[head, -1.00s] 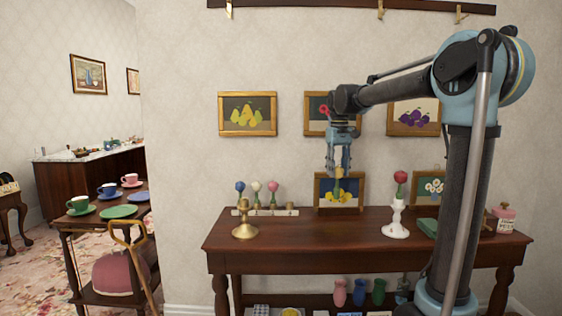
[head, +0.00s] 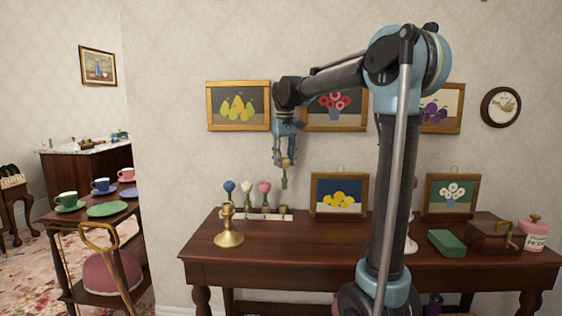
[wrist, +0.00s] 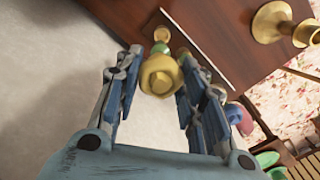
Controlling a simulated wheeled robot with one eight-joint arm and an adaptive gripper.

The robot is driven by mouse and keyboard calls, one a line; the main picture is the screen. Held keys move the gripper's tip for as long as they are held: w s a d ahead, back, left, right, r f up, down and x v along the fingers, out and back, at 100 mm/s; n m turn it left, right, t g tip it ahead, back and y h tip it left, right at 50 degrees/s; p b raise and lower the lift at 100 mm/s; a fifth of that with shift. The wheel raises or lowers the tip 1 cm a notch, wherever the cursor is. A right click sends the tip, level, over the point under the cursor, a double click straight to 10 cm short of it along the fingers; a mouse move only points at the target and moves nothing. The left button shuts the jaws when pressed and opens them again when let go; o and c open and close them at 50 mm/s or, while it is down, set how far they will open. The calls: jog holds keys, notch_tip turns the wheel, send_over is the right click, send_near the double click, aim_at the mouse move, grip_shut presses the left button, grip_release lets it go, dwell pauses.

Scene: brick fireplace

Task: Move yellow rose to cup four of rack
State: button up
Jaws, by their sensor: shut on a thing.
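The yellow rose (head: 284,180) is in my gripper (head: 281,162), its bloom at the fingertips and its green stem pointing down. In the wrist view the yellow bloom (wrist: 160,76) shows between the two blue fingers (wrist: 172,62). The pale rack (head: 270,216) stands on the dark table. Blue (head: 229,186), white (head: 247,187) and pink (head: 264,187) roses stand upright in it from the left. The rack's right end holds no rose. The held rose is above that right end, its stem tip apart from the rack.
A brass candlestick (head: 229,236) stands in front of the rack's left part. A yellow-fruit picture (head: 339,214) leans just right of the rack. The dark table (head: 300,237) is clear in front. A green box (head: 446,243) and wooden box (head: 490,237) are further right.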

aim_at(284, 180)
jog(key=shift+a, duration=0.1)
dwell(0.3)
jog(key=shift+f, duration=0.25)
jog(key=shift+s+f, duration=0.1)
jog(key=shift+f, duration=2.55)
jog(key=shift+f, duration=1.95)
jog(key=o, duration=1)
notch_tip(284, 180, up, 12)
jog(key=shift+f, duration=0.1)
